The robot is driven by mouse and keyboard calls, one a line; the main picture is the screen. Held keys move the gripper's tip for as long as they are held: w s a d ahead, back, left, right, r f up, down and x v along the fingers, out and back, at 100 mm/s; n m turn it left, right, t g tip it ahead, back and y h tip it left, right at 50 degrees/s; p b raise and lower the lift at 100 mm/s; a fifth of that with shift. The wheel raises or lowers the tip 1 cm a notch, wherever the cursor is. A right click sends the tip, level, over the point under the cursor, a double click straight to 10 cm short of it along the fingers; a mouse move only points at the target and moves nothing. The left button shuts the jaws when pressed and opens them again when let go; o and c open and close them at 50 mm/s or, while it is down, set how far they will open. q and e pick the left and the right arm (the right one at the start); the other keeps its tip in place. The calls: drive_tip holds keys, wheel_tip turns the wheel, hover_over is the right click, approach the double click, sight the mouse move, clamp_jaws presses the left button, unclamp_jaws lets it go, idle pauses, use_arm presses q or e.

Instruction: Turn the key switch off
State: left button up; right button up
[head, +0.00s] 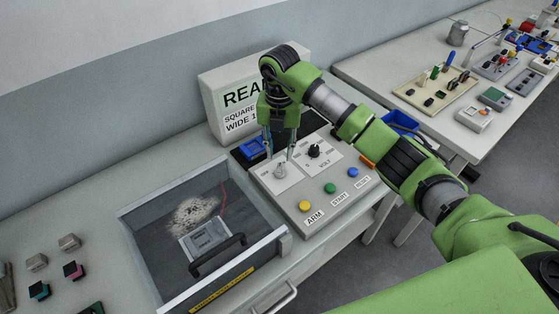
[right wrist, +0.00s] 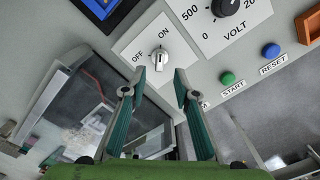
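The key switch (right wrist: 159,61) is a small light knob on a white plate (right wrist: 136,46) with OFF and ON labels. I cannot clearly tell which label it points to. In the head view, the switch (head: 281,171) sits near the back left of the grey control panel (head: 268,193). My right gripper (head: 279,157) reaches down over it with fingers apart. In the right wrist view, the gripper (right wrist: 160,78) is open and empty, its two fingertips just below the knob, one toward each side. Contact is not clear. My left gripper is not in view.
A black VOLT dial (head: 314,150) is right of the switch. Yellow, green (head: 330,188) and blue buttons line the panel's front. A clear-walled enclosure (head: 160,225) with a black handle is at left. A READ sign box (head: 228,110) stands behind. A second table (head: 420,70) is at right.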

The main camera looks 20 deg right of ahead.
sight(280, 167)
wheel_tip(280, 167, down, 6)
drive_tip(key=shift+f+p, duration=0.15)
drive_tip(key=shift+p, duration=0.5)
drive_tip(key=shift+c, duration=0.4)
clamp_jaws()
